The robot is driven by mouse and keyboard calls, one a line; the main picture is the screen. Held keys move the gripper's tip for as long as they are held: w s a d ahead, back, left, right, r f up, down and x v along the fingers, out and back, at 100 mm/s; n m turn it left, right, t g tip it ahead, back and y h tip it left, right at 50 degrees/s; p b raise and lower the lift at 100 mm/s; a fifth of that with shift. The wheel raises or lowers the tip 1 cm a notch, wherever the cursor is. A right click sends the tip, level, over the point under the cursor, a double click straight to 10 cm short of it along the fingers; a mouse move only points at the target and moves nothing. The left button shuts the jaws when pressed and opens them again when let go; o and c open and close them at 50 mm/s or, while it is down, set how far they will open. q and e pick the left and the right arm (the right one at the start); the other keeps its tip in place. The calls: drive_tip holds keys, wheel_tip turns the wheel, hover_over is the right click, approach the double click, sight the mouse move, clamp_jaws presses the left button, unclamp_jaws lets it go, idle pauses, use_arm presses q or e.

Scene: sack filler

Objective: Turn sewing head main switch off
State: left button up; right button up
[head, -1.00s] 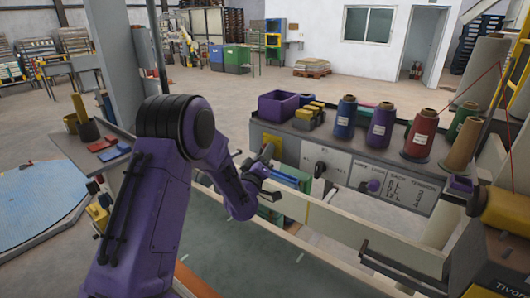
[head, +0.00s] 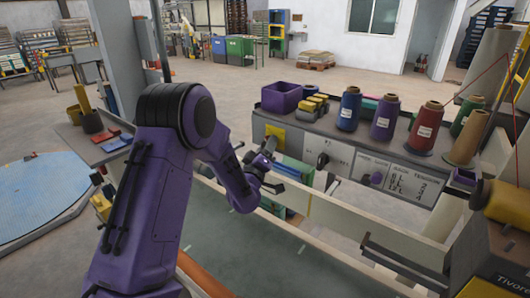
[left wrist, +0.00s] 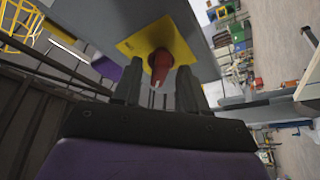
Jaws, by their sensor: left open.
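The main switch is a red rotary handle (left wrist: 160,62) on a yellow plate (left wrist: 150,38), seen at the top middle of the left wrist view. The handle points down and slightly left there, toward my palm. In the head view the yellow plate (head: 275,133) is at the left end of the grey control panel (head: 345,165), with the handle hidden by my gripper. My left gripper (head: 271,166) is open in front of the plate. In the left wrist view its two fingers (left wrist: 158,92) stand either side of the handle's lower end, with visible gaps. My right gripper is not in view.
A purple bin (head: 281,97) and several thread cones (head: 384,118) stand on top. A pale rail (head: 320,225) runs below my gripper.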

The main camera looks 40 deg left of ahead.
use_arm(q)
drive_tip(key=b+v, duration=0.4)
drive_tip(key=v, duration=0.6)
